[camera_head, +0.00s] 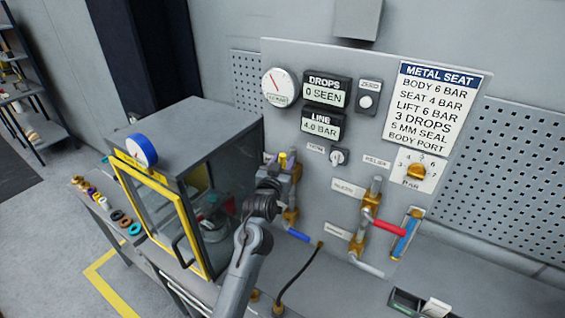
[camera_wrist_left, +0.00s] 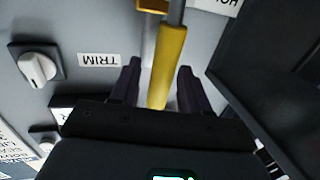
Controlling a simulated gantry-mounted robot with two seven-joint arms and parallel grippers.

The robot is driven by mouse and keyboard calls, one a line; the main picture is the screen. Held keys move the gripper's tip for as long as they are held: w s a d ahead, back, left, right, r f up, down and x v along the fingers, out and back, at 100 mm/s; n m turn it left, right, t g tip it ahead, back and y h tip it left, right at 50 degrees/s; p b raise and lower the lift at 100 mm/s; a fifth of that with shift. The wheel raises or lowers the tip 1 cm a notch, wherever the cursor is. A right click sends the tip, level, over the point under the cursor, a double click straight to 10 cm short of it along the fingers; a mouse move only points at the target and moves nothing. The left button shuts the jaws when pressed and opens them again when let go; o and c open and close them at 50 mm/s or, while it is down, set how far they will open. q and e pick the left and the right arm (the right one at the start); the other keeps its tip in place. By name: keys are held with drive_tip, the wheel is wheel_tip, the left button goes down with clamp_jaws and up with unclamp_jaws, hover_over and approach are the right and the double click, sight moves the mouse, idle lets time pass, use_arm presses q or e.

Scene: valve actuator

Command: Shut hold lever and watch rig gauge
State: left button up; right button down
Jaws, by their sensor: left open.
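The yellow lever (camera_wrist_left: 171,55), beside a partly cut-off label reading "HOL" (camera_wrist_left: 216,5), shows in the left wrist view. Its yellow tip shows in the head view (camera_head: 282,160). My left gripper (camera_head: 276,174) is open at the lever. In the wrist view its two fingers (camera_wrist_left: 159,70) stand on either side of the lever with gaps; I see no contact. The round white gauge (camera_head: 279,88) with a red needle hangs at the panel's upper left. Its fine marks are too small to read. My right gripper is not in view.
A grey cabinet (camera_head: 190,125) with a yellow-framed door stands left of my left arm. A red lever (camera_head: 390,228) and a blue lever (camera_head: 298,235) are on the panel's lower part. Displays read "0 SEEN" (camera_head: 323,93) and "4.0 BAR" (camera_head: 320,126). A TRIM knob (camera_wrist_left: 38,68) is nearby.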

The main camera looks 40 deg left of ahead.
use_arm(q)
clamp_jaws()
